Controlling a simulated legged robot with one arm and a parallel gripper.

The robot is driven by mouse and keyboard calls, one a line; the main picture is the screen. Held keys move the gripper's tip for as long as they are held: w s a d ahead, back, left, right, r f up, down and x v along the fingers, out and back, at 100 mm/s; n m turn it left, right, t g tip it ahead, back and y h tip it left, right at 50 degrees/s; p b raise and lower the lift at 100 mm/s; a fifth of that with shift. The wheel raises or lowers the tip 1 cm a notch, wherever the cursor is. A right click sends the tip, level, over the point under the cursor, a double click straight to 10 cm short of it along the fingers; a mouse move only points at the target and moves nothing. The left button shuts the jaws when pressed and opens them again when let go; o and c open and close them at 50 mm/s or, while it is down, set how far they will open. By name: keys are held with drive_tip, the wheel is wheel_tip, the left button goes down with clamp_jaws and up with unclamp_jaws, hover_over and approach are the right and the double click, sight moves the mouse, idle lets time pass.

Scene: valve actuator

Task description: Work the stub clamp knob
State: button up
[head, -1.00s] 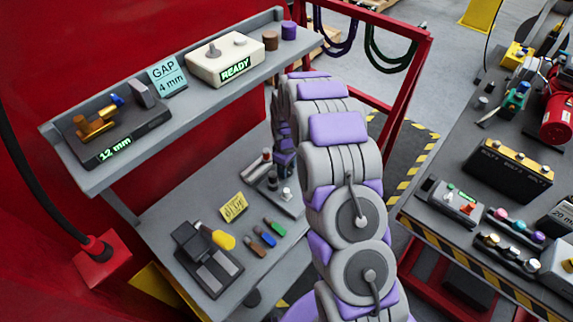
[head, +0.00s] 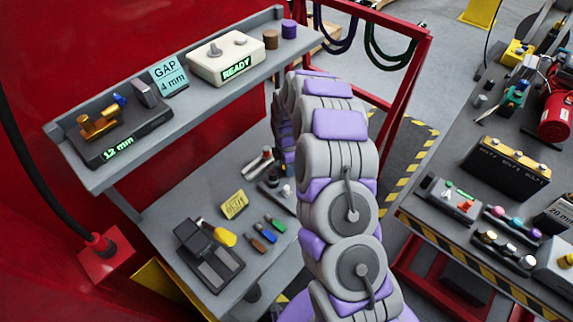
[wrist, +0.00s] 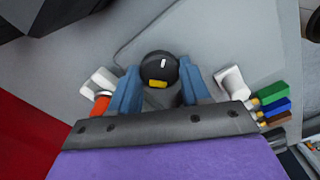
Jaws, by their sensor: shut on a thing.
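The black round knob (wrist: 160,66) is in the wrist view, with a white mark on top and a yellow piece at its near edge. The blue fingers of my gripper (wrist: 159,77) stand on either side of it and are shut on it. A post with an orange-red collar (wrist: 100,101) lies just left of the fingers, and a white cylinder (wrist: 232,82) just right. In the head view the fixture with posts (head: 272,186) sits on the lower bench, partly hidden by my arm. My gripper is mostly hidden there, so the knob's turn cannot be judged.
Green, blue and brown pegs (head: 262,232) and a yellow-handled device (head: 209,256) lie on the lower bench. A crowded bench (head: 445,215) stands at right.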

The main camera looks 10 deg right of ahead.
drive_tip(key=n, duration=0.4)
drive_tip(key=shift+w+n, duration=0.1)
drive_tip(key=shift+n, duration=0.2)
drive_tip(key=shift+r+n+b, duration=0.1)
drive_tip(key=shift+n+b, duration=0.45)
drive_tip(key=shift+n, duration=1.45)
drive_tip(key=o, duration=1.1)
drive_tip(key=shift+c, duration=0.2)
wheel_tip(320, 180, up, 17)
drive_tip(key=p, duration=0.1)
drive_tip(key=shift+p, duration=0.35)
